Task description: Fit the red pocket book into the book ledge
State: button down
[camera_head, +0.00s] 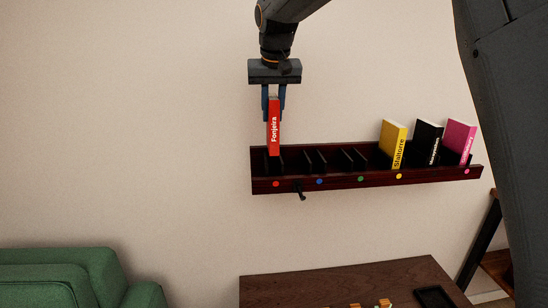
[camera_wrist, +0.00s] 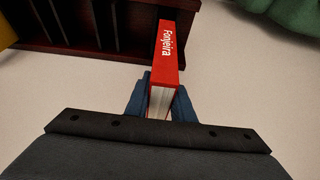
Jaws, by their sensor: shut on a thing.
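The red pocket book (camera_head: 274,130) stands upright, with its spine lettering facing the head camera. My gripper (camera_head: 273,92) is shut on its upper part from above. The book's lower end is at the leftmost slot of the dark wooden book ledge (camera_head: 330,181), above the red dot. I cannot tell how deep it sits. In the wrist view my gripper (camera_wrist: 161,108) holds the red book (camera_wrist: 168,58) between blue fingers, its far end by the end of the ledge (camera_wrist: 130,54).
A yellow book (camera_head: 393,143), a black book (camera_head: 428,143) and a pink book (camera_head: 460,141) stand in the ledge's right slots. The slots between are empty, with black dividers. A dark peg (camera_head: 301,192) sticks out below. A wooden table (camera_head: 340,284) and a green sofa (camera_head: 70,275) are lower down.

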aim_at(275, 103)
notch_tip(275, 103, down, 8)
jog(key=shift+f+p, duration=0.15)
jog(key=shift+p, duration=0.8)
jog(key=shift+f, duration=0.1)
jog(key=c, duration=1.5)
grip_release()
jog(key=shift+c, duration=0.2)
jog(key=b+v, duration=0.2)
jog(key=v, duration=1)
